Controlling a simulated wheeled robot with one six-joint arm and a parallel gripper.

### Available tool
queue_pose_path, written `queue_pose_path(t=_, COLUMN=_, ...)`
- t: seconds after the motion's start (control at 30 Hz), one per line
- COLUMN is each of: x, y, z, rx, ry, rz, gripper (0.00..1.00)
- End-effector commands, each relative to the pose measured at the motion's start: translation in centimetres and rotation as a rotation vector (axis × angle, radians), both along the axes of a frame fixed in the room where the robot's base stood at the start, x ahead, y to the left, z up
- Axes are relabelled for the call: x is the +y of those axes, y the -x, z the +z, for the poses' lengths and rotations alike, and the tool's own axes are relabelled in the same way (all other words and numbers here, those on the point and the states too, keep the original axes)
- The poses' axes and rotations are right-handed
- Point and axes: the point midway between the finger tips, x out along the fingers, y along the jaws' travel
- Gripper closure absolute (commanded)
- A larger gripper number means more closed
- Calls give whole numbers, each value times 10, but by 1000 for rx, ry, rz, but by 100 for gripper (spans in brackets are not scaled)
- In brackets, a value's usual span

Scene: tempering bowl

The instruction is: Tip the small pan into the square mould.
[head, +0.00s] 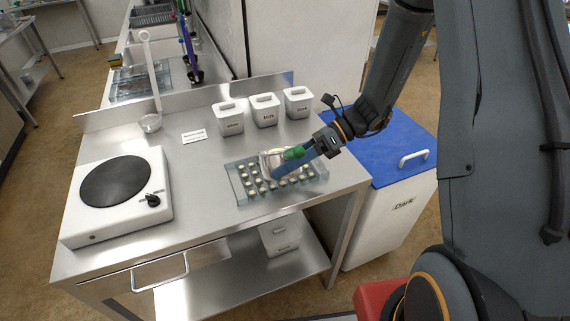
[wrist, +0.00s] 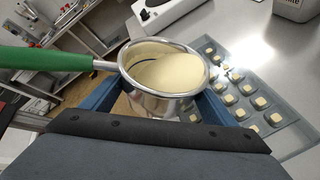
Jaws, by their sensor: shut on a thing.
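The small pan (wrist: 158,100) is metal with a green handle (wrist: 45,59) and holds a smooth cream-coloured liquid. In the wrist view the blue fingers of my gripper (wrist: 163,108) are shut on the pan's sides, and the liquid sits towards its right side. In the head view the pan (head: 270,162) is above the mould (head: 242,190), a clear tray with rows of square cavities on the steel table. Many cavities hold cream-coloured pieces; the wrist view also shows this mould (wrist: 285,128). The pan hides part of the mould, and I cannot see any liquid falling.
A white hotplate (head: 150,215) with a black disc stands at the left. Several lidded white containers (head: 264,110) stand behind the mould. A small card (head: 194,136) and a clear bowl (head: 150,123) are near the back. A blue-lidded white bin (head: 400,150) is at the right.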

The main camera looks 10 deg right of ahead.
Motion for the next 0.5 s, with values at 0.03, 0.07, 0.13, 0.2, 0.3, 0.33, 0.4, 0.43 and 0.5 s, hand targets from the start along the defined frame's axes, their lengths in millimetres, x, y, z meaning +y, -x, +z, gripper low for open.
queue_pose_path(t=0.03, x=0, y=0, z=1, rx=0, ry=-1, rz=-1, gripper=61)
queue_pose_path(t=0.07, x=0, y=0, z=1, rx=0, ry=-1, rz=-1, gripper=61)
queue_pose_path(t=0.13, x=0, y=0, z=1, rx=0, ry=-1, rz=-1, gripper=61)
queue_pose_path(t=0.2, x=0, y=0, z=1, rx=0, ry=-1, rz=-1, gripper=61)
queue_pose_path(t=0.3, x=0, y=0, z=1, rx=1, ry=-1, rz=0, gripper=61)
queue_pose_path(t=0.33, x=0, y=0, z=1, rx=4, ry=-1, rz=0, gripper=61)
queue_pose_path(t=0.4, x=0, y=0, z=1, rx=10, ry=1, rz=0, gripper=61)
queue_pose_path(t=0.43, x=0, y=0, z=2, rx=15, ry=1, rz=1, gripper=61)
queue_pose_path(t=0.5, x=0, y=0, z=2, rx=31, ry=3, rz=1, gripper=61)
